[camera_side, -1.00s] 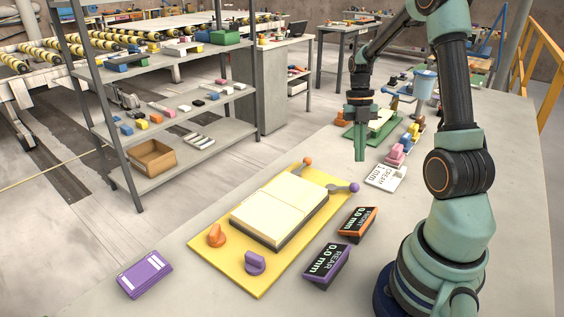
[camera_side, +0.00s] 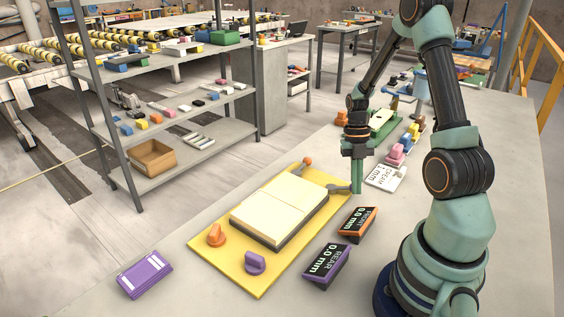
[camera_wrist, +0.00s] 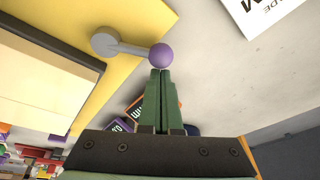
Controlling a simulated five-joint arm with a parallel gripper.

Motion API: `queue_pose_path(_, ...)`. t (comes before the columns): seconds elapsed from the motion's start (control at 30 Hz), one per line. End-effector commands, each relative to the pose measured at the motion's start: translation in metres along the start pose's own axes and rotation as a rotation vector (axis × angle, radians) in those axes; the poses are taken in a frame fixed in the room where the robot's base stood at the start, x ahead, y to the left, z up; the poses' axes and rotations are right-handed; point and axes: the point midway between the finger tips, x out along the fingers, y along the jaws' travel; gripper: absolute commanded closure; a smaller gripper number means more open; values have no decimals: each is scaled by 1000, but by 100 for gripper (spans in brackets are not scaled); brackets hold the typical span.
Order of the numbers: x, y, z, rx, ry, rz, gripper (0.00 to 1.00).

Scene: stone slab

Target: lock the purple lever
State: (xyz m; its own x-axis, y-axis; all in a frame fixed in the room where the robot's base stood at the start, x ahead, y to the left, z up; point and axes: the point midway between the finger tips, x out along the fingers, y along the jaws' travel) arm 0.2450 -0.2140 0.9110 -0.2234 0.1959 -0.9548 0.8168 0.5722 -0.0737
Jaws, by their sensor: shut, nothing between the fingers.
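The purple lever shows in the wrist view as a purple ball (camera_wrist: 161,55) on a grey arm that runs left to a round grey pivot on the yellow base. In the side view its grey arm (camera_side: 338,189) shows at the right corner of the yellow base (camera_side: 213,260), and my gripper hides its ball. My gripper (camera_side: 357,192) is shut and empty, pointing down at the lever's ball end. In the wrist view the fingertips (camera_wrist: 164,72) are right by the ball; I cannot tell whether they touch it.
A cream block (camera_side: 280,207) lies on the base. An orange-tipped lever (camera_side: 303,164) is at the far corner; orange (camera_side: 216,236) and purple (camera_side: 255,263) knobs are at the near end. Two displays, orange (camera_side: 357,224) and purple (camera_side: 326,264), both reading 0.0 mm, stand to the right.

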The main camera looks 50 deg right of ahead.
Motion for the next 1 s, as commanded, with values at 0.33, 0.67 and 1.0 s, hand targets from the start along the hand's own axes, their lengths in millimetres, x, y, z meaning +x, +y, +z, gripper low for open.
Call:
queue_pose_path(0.33,10,1,0,0,-1,-1,100)
queue_pose_path(0.67,10,0,1,0,-1,0,100)
queue_pose_path(1.0,8,-2,4,0,1,2,100)
